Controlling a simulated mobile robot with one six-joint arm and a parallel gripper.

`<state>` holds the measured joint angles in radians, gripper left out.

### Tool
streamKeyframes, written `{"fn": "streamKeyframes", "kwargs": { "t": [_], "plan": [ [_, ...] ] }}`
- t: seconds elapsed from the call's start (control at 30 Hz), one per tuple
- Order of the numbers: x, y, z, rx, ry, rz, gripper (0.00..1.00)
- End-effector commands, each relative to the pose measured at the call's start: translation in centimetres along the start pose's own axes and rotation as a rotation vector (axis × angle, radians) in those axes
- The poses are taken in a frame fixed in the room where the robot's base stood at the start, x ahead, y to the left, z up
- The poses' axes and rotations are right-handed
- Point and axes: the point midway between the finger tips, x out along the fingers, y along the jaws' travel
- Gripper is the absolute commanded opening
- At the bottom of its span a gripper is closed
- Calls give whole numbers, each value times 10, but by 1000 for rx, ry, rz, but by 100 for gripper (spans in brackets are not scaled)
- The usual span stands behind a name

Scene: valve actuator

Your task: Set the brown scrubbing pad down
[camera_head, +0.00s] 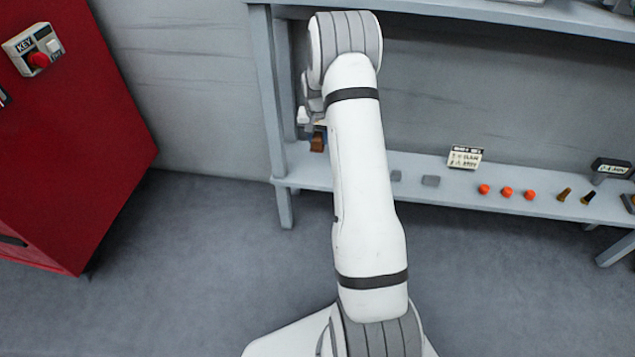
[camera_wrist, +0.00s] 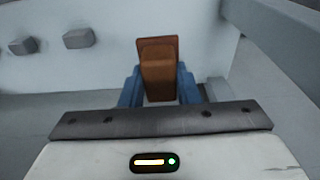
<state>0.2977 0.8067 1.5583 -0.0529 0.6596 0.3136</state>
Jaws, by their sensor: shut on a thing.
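The brown scrubbing pad (camera_wrist: 158,69) is in the wrist view, upright between the two blue fingers of my gripper (camera_wrist: 160,88). My gripper is shut on it. In the head view the pad (camera_head: 318,141) shows as a small brown patch near the left end of the grey lower shelf (camera_head: 300,165), just left of my arm. My gripper (camera_head: 316,131) is mostly hidden there behind my arm. I cannot tell whether the pad touches the shelf.
Farther right are a small sign (camera_head: 465,158), several orange knobs (camera_head: 507,191) and dark-tipped pieces (camera_head: 564,194). The upper shelf (camera_head: 500,12) overhangs. A red cabinet (camera_head: 75,130) stands left.

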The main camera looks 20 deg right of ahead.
Motion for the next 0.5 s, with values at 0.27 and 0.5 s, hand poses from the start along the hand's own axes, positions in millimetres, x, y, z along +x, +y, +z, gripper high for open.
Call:
{"fn": "streamKeyframes", "kwargs": {
  "t": [0.27,0.5],
  "plan": [
    [29,5,-3,20,-1,3,7],
    [64,6,1,20,0,3,7]
  ]
}}
